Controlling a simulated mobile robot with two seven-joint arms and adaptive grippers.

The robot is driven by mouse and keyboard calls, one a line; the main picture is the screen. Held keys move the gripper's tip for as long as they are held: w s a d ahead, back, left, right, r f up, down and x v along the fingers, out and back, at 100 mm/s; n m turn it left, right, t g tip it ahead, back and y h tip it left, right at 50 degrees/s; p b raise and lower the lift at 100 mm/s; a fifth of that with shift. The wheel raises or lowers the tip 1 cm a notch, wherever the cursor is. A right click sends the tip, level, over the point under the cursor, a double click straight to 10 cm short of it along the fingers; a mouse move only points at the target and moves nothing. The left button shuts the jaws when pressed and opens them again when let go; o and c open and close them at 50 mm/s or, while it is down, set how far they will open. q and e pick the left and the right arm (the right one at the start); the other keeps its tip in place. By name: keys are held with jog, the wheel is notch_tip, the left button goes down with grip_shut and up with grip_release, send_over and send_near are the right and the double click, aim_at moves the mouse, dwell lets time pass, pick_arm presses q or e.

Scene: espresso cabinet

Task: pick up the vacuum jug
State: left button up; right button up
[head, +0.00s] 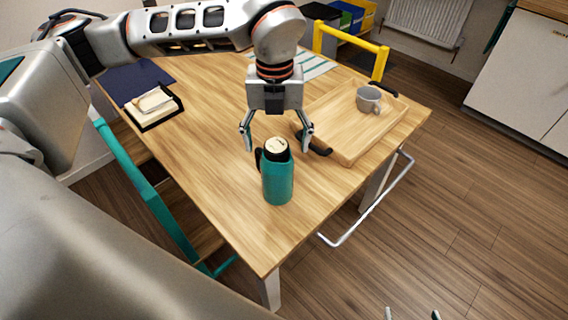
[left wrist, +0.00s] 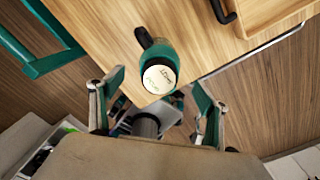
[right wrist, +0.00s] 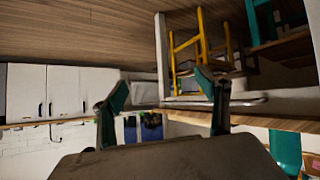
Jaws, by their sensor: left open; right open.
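The vacuum jug (head: 278,180) is teal with a pale lid and a dark handle on its left side. It stands upright on the wooden table (head: 215,150) near the front corner. In the left wrist view the jug (left wrist: 158,62) shows from above, beyond the fingers. My left gripper (head: 276,143) is open and empty, with its fingers pointing down just above and behind the jug's lid; I cannot tell the exact gap. My right gripper (right wrist: 165,98) is open and empty, away from the table; its fingertips show at the bottom edge of the head view (head: 411,316).
A wooden tray (head: 335,135) with dark handles holds a grey mug (head: 368,99), to the right of the jug. A napkin holder (head: 153,106) stands at the left. A teal chair (head: 150,190) and a yellow chair (head: 350,45) flank the table. Bare tabletop surrounds the jug.

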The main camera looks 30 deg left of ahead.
aim_at(272, 170)
pick_arm(q)
jog(key=shift+s+f, duration=0.15)
jog(key=shift+f, duration=0.5)
jog(key=shift+s+f, duration=0.15)
jog(key=shift+f, duration=0.45)
jog(key=f, duration=0.3)
jog(key=shift+w+a+f, duration=0.1)
jog(key=shift+w+f, duration=0.15)
jog(key=shift+w, duration=0.1)
jog(key=shift+w+f, duration=0.1)
jog(key=shift+f, duration=0.55)
pick_arm(e)
jog(key=shift+s+f, duration=0.1)
jog(key=shift+s, duration=0.45)
pick_arm(q)
jog(key=shift+c, duration=0.4)
jog(key=c, duration=1.9)
jog(key=shift+r, duration=0.1)
grip_shut()
pick_arm(e)
jog(key=shift+f, duration=0.15)
